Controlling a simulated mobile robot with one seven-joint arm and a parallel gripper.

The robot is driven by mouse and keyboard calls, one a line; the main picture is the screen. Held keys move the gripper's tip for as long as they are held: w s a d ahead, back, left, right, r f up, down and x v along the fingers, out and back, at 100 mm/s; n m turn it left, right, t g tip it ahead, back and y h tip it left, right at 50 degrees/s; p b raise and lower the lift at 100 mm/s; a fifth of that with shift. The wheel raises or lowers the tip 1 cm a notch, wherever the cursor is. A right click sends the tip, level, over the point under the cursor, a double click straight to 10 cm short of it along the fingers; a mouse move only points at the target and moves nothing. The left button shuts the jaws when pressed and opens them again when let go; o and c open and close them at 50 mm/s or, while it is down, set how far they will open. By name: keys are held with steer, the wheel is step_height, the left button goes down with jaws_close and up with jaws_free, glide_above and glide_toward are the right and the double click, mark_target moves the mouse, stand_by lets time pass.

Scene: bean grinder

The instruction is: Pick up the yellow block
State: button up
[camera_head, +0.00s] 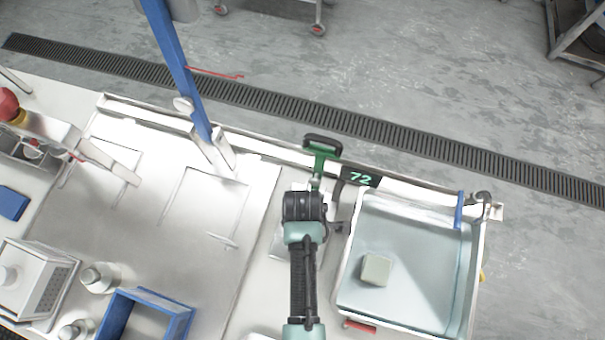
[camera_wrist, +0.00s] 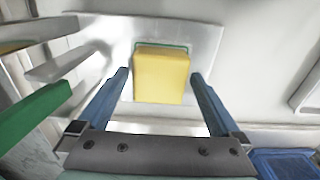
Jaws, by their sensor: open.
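The yellow block (camera_wrist: 162,77) lies on a shiny metal plate (camera_wrist: 205,42) in the wrist view. My gripper (camera_wrist: 160,75) is open, with one blue finger on each side of the block in the picture. A gap shows between each finger and the block, and I cannot tell how far the fingertips are above the plate. In the head view my arm reaches over the bench and hides the fingertips. I do not see the yellow block there.
A white tray (camera_head: 345,300) with a pale cube (camera_head: 376,269) stands right of my arm. A display reading 72 (camera_head: 360,178) and a green part with a black handle (camera_head: 322,148) are near the wrist. A blue bin (camera_head: 180,322) stands at lower left.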

steer(key=shift+f, duration=0.3)
steer(key=c, duration=1.5)
step_height(320, 180, up, 10)
steer(key=shift+w+r, duration=0.1)
